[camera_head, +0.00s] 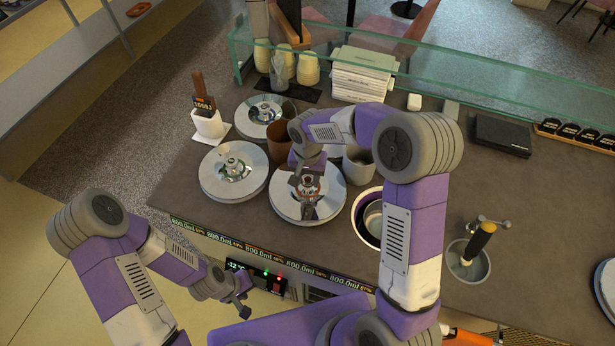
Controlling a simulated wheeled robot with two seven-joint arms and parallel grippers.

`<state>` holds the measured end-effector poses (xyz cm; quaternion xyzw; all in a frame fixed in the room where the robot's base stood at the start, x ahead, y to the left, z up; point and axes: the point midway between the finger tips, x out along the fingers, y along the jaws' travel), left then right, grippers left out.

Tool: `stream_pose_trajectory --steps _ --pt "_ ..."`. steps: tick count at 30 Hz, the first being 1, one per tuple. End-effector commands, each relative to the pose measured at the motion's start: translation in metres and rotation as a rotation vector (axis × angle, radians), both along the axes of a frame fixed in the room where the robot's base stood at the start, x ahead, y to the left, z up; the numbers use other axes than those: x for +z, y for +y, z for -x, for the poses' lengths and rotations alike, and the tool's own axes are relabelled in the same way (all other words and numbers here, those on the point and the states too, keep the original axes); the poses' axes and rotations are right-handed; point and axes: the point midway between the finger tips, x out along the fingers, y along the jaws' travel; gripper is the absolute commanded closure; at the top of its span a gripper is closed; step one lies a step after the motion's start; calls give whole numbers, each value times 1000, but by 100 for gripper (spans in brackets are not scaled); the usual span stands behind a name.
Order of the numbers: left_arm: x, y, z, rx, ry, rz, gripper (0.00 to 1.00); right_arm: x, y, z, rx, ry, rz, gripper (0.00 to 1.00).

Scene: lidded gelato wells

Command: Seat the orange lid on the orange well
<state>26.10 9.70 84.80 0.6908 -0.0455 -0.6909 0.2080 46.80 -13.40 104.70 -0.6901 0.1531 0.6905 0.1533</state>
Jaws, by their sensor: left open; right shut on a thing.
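A round pale lid (283,205) with a reddish-orange tint around its shiny knob is at the centre of the counter; I take it as the orange lid. My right gripper (308,187) reaches down over it and is shut on its knob. The lid looks roughly level and covers what is under it, so the orange well is hidden. I cannot tell whether the lid rests flat or is slightly raised. My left gripper (243,307) is open and empty, low in front of the counter edge.
Two more lidded wells stand to the left (212,188) and back left (246,128). An open well with a purple rim (361,231) is just right.

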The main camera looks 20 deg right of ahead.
Motion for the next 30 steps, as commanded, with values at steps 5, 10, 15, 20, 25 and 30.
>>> stream_pose_trajectory --steps 5,10,15,20,25,30 --pt "-3 0 0 0 0 0 41 -3 0 0 0 -1 0 100" --pt "-5 0 0 0 0 0 41 -6 0 0 0 -1 0 100" --pt "-7 0 0 0 0 0 41 -8 0 0 0 -1 0 100" --pt "-9 0 0 0 0 0 41 -11 0 0 0 0 -1 100" --pt "-11 0 0 0 0 0 41 -13 0 0 0 0 0 100" --pt "-13 0 0 0 0 0 41 -16 0 0 0 0 0 100"
